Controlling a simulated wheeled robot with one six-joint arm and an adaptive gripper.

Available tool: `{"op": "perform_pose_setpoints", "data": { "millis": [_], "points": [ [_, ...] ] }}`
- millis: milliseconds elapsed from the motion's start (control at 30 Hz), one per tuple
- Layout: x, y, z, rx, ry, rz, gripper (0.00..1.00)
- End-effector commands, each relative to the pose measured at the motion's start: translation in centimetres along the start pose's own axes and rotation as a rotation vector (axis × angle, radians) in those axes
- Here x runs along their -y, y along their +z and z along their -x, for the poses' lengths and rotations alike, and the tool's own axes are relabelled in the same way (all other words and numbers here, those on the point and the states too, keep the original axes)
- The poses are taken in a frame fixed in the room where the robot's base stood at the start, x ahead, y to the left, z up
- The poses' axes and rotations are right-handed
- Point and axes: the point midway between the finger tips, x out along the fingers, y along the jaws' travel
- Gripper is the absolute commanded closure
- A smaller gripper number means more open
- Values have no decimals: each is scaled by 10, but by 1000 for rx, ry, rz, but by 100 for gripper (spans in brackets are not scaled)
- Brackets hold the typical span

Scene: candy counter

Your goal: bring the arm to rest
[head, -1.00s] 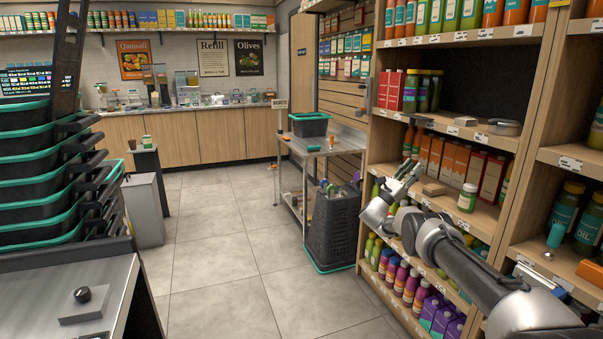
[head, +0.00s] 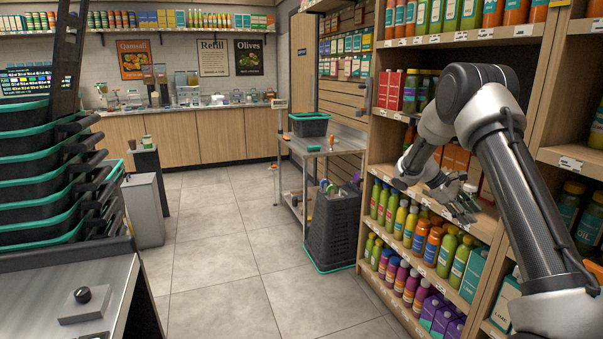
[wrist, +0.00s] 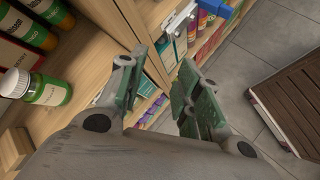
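My gripper (head: 462,203) hangs in front of the middle shelves of the product rack (head: 480,229), with my arm bent high above it. In the wrist view my gripper (wrist: 160,98) has its two green-padded fingers apart, with nothing between them. A jar with a green label and white lid (wrist: 46,90) stands on a wooden shelf to the left of the fingers in the wrist view. My gripper is apart from the jar.
Bottles (head: 428,240) fill the shelf below my gripper. A dark crate (head: 333,228) stands on the floor beside a metal table (head: 330,146). Stacked black baskets (head: 50,190) are at the left. The tiled floor (head: 240,240) between is clear. A dark slatted object (wrist: 291,100) shows in the wrist view.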

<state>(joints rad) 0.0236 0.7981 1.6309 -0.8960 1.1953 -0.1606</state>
Motion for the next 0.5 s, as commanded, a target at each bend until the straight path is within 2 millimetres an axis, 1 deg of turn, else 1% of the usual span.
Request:
{"op": "perform_pose_setpoints", "data": {
  "millis": [33,100,167,200,267,300,367,400,467,500],
  "points": [
    [15,25,14,-43,-57,-59,66],
    [42,56,29,-101,-146,-144,66],
    [67,81,41,-148,-218,-214,66],
    [82,97,50,-179,-263,-259,66],
    [107,121,62,-223,-328,-326,66],
    [123,136,70,-254,-370,-368,66],
    [148,158,81,-297,-428,-429,66],
    [164,172,87,-328,-465,-467,66],
    [188,192,96,-372,-515,-519,66],
    [203,205,102,-403,-546,-551,66]
  ]
}}
